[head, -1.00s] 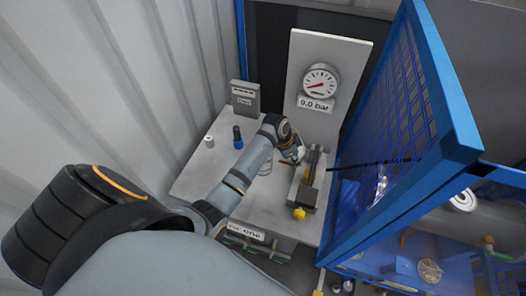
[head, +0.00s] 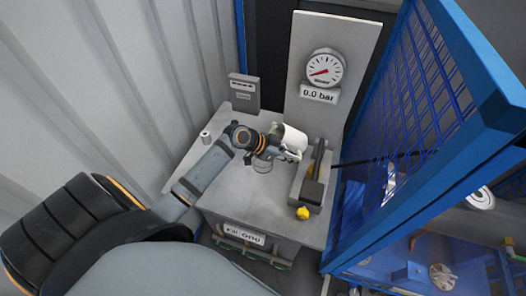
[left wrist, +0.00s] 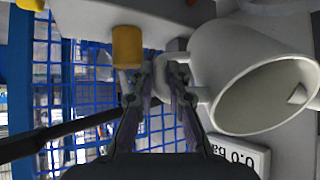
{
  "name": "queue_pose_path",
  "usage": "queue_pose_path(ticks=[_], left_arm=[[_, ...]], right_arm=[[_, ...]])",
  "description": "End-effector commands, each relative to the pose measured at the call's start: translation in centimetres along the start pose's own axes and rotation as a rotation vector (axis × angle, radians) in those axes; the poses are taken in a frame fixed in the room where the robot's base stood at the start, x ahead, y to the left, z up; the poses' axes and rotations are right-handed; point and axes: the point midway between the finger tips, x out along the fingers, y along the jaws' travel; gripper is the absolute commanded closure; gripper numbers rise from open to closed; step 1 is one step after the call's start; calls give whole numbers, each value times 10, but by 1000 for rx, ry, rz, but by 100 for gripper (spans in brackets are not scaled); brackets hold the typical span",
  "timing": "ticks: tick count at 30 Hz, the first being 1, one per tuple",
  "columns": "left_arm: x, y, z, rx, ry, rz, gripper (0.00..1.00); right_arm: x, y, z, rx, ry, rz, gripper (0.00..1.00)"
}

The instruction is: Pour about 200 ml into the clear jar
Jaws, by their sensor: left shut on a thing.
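The clear jar (head: 262,167) stands on the grey bench, partly hidden under my left gripper in the head view. My left gripper (head: 284,153) is above and just right of it, shut on the handle of a white mug (head: 293,137). The mug looks tilted. In the left wrist view the gripper (left wrist: 163,85) has the handle between its fingers, and the mug (left wrist: 235,50) shows its open mouth toward the lower right. I cannot make out any liquid stream or the level in the jar. My right gripper is not in view.
A gauge (head: 325,67) on an upright panel reads 0.0 bar. A dark lever device with a yellow knob (head: 303,213) stands right of the jar. A blue mesh door (head: 420,130) stands open at the right. A small white cylinder (head: 205,138) is at the bench's left.

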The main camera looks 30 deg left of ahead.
Motion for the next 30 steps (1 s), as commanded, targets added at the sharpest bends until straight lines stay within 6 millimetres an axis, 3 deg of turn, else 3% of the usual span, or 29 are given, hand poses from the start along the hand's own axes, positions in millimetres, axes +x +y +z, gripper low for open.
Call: queue_pose_path(ticks=[30], left_arm=[[-5, 1, 0, 1, 161, 0, 100]], right_arm=[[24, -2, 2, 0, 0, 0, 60]])
